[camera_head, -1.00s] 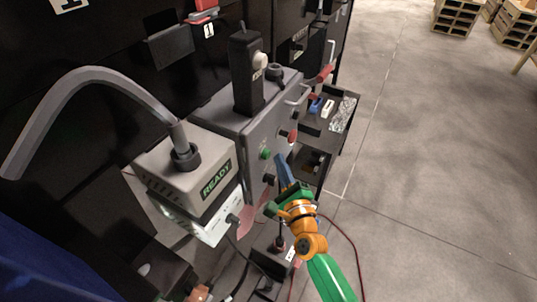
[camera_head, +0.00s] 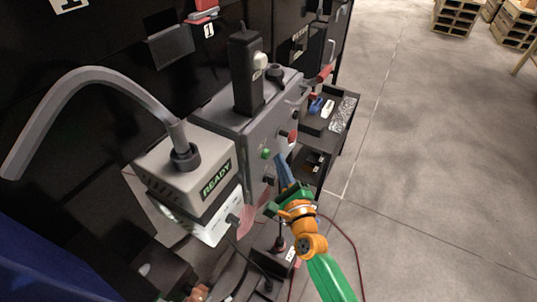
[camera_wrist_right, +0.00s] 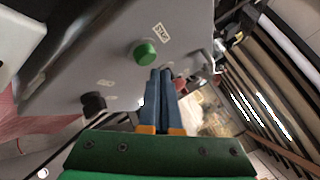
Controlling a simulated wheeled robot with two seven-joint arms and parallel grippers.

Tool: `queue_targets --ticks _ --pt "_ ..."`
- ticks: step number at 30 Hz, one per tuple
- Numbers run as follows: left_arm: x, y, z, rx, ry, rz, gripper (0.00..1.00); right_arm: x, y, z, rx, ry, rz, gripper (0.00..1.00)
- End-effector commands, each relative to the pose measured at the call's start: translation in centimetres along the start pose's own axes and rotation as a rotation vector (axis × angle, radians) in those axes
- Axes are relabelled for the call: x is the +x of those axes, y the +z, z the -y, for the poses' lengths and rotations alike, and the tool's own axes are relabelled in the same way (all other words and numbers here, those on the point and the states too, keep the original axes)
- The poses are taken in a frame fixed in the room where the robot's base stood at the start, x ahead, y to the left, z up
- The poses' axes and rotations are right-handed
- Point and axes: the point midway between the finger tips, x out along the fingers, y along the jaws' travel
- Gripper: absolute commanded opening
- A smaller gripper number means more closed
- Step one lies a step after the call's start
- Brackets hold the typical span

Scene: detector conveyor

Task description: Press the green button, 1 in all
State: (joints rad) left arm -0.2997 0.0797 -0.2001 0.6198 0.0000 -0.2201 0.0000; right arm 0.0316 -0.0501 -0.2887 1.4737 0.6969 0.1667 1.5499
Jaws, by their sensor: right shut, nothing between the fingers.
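The green button (camera_head: 266,154) sits on the side face of a grey control box (camera_head: 229,123). It shows larger in the right wrist view (camera_wrist_right: 145,54), standing out from the panel. My right gripper (camera_head: 279,158) is shut and empty, with its blue fingers pointing at the panel just right of the button. In the right wrist view its fingertips (camera_wrist_right: 160,72) are just below and right of the button. I cannot tell whether they touch the panel; no contact with the button is clear. My left gripper is not in view.
A black knob (camera_wrist_right: 93,102) is below the button, and a red knob (camera_head: 292,137) is to its right. A light box marked READY (camera_head: 205,165) stands left. A black cart (camera_head: 345,112) stands behind.

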Motion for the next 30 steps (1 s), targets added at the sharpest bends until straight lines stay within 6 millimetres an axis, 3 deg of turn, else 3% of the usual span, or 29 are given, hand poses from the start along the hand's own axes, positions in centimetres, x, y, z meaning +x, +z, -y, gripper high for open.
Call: queue_targets --ticks 30 --pt "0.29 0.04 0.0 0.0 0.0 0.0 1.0 0.67 0.48 -0.49 0.0 0.0 0.0 0.0"
